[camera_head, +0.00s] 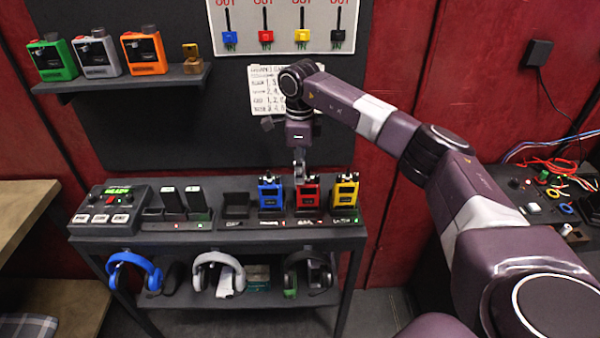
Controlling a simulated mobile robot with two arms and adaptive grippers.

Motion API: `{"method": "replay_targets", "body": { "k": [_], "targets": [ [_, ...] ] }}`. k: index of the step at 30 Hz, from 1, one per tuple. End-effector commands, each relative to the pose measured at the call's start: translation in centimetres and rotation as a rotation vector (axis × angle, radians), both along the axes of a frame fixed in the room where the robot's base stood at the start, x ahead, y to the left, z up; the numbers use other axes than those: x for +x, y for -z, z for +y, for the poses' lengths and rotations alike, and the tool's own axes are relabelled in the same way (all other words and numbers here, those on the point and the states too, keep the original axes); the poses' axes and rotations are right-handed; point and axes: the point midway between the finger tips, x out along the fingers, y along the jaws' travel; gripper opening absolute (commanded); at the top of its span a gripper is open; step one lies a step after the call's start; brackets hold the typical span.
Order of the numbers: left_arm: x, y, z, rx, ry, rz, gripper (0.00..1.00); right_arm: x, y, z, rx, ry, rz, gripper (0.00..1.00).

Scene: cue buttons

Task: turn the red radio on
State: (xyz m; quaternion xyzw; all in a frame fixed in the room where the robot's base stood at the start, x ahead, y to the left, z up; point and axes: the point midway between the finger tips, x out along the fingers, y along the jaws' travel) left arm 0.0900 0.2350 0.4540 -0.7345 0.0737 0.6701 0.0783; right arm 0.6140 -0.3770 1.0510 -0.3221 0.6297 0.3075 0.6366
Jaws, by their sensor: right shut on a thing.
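The red radio (308,197) stands upright in a dark charging slot on the table, between a blue radio (270,194) on its left and a yellow radio (346,192) on its right. My right gripper (299,172) points down at the top of the red radio, its fingers shut at the knob area there. The fingers are small in the picture and hide part of the radio's top. I cannot make out the state of the radio's own display. My left gripper is not in view.
A control box (108,206) and two black handsets (184,202) stand on the table's left. Headphones (133,272) hang below the front edge. A board with coloured switches (283,28) is on the wall behind. Cables and small parts clutter the bench at right.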

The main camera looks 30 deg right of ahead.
Motion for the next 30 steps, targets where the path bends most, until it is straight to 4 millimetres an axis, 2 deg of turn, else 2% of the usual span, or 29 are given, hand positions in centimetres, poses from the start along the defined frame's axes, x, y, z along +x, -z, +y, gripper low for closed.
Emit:
{"method": "replay_targets", "body": {
  "k": [12, 28, 29, 30],
  "targets": [
    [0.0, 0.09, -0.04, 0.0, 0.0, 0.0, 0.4, 0.05, -0.07, -0.01, 0.001, 0.207, -0.002, 0.0],
    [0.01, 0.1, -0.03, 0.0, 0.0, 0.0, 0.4, 0.04, -0.07, 0.01, 0.001, 0.238, -0.001, 0.0],
    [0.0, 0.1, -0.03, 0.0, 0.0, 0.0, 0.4, 0.05, -0.07, 0.0, 0.001, 0.238, -0.001, 0.12],
    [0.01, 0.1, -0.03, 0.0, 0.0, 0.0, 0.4, 0.04, -0.07, 0.01, 0.001, 0.238, -0.001, 0.16]
  ]
}}
